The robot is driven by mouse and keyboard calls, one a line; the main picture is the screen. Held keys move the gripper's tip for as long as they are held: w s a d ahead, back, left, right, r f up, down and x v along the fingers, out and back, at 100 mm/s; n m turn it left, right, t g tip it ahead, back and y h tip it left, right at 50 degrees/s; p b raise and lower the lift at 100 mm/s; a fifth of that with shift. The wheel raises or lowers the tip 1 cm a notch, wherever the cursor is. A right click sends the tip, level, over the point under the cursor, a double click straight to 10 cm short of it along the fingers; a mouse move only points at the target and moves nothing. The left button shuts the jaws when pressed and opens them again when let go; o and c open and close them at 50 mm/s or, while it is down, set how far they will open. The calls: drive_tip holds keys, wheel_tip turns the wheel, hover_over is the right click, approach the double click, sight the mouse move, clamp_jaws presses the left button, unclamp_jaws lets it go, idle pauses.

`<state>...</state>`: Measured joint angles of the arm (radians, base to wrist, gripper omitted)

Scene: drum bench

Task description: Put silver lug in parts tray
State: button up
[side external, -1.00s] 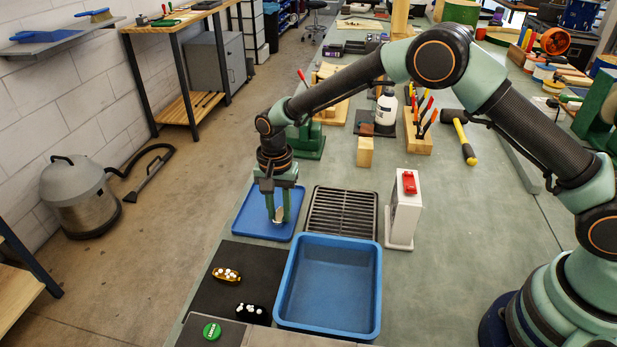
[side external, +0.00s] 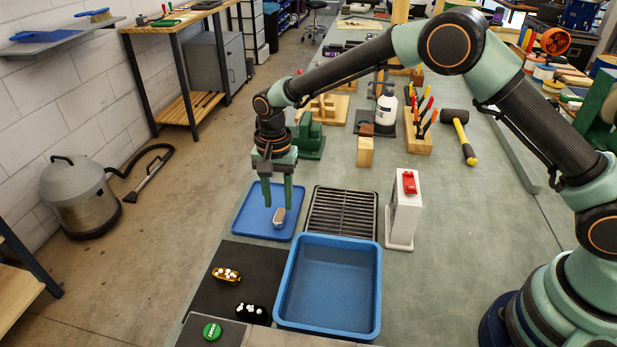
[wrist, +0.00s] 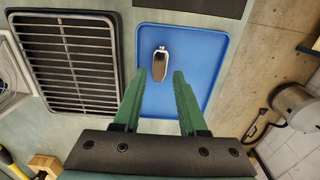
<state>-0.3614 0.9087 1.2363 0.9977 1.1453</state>
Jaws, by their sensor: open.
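The silver lug (side external: 279,216) lies on the flat blue tray (side external: 247,222), which I take as the parts tray. In the wrist view the lug (wrist: 161,64) is a small rounded metal piece resting well inside the rim of the tray (wrist: 208,42). My gripper (side external: 277,206) is open and empty above the tray, pointing down. In the wrist view its fingertips (wrist: 159,73) appear on either side of the lug's near end, with gaps between.
A deep, empty blue bin (side external: 328,314) stands in front, beside a black grate (side external: 342,214). A black mat (side external: 217,297) holds a gold lug (side external: 227,275) and a black lug (side external: 251,312). A white block with a red switch (side external: 405,208) stands right of the grate.

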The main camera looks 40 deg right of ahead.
sight(279, 215)
drive_tip(key=s+d+r+n+t, duration=0.1)
drive_tip(key=s+d+r, duration=0.15)
drive_tip(key=r, duration=0.55)
drive_tip(key=s+d+r+n, duration=0.1)
drive_tip(key=d+r, duration=0.2)
drive_tip(key=r, duration=0.6)
drive_tip(key=s+d+r+n+t, duration=0.3)
drive_tip(key=s+d+n, duration=0.4)
drive_tip(key=s+d, duration=0.6)
drive_tip(key=shift+s+r+t, duration=0.2)
drive_tip(key=shift+s+t, duration=0.6)
drive_tip(key=shift+s, duration=1.25)
